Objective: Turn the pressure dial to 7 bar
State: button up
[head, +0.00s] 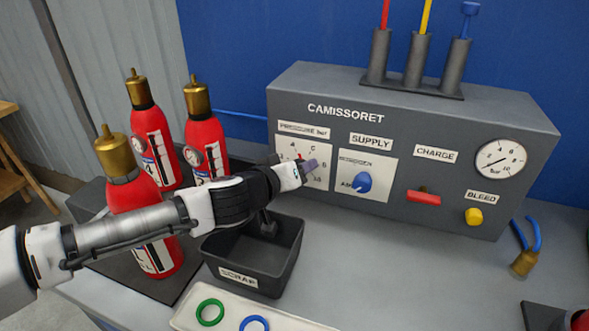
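The pressure dial panel (320,150) is a white plate at the left of the grey CAMISSORET console (400,130), under a label that reads PRESSURE bar. A purple-grey knob (309,165) shows on it, partly covered by my gripper. My gripper (300,170) reaches in from the left and is right at the knob. Its fingers are too small and hidden to tell whether they grip it. The dial's scale marks are partly covered and the knob's setting cannot be read. A round bar gauge (500,160) is at the console's right, its needle toward the lower left.
The blue supply knob (362,182) sits right of the dial. A red charge lever (423,198) and yellow bleed knob (473,216) are farther right. A black scrap bin (285,262) lies below my arm. Several red extinguishers (203,130) stand at the left.

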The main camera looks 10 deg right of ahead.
jog(key=c, duration=1)
jog(key=shift+o, duration=0.2)
jog(key=shift+d+r+m, duration=0.1)
jog(key=shift+m, duration=0.2)
jog(key=shift+s+d+f+m+t+y+b, duration=0.1)
jog(key=shift+m+t+y+b, duration=0.65)
jog(key=shift+m, duration=0.7)
jog(key=shift+s+d+f+m+t+y+b, duration=0.15)
jog(key=shift+m+t+y+b, duration=0.35)
jog(key=shift+m+y+b, duration=0.75)
jog(key=shift+s+d+r+m+t+y+b, duration=0.1)
jog(key=shift+m+t+y+b, duration=0.55)
jog(key=shift+m, duration=1.05)
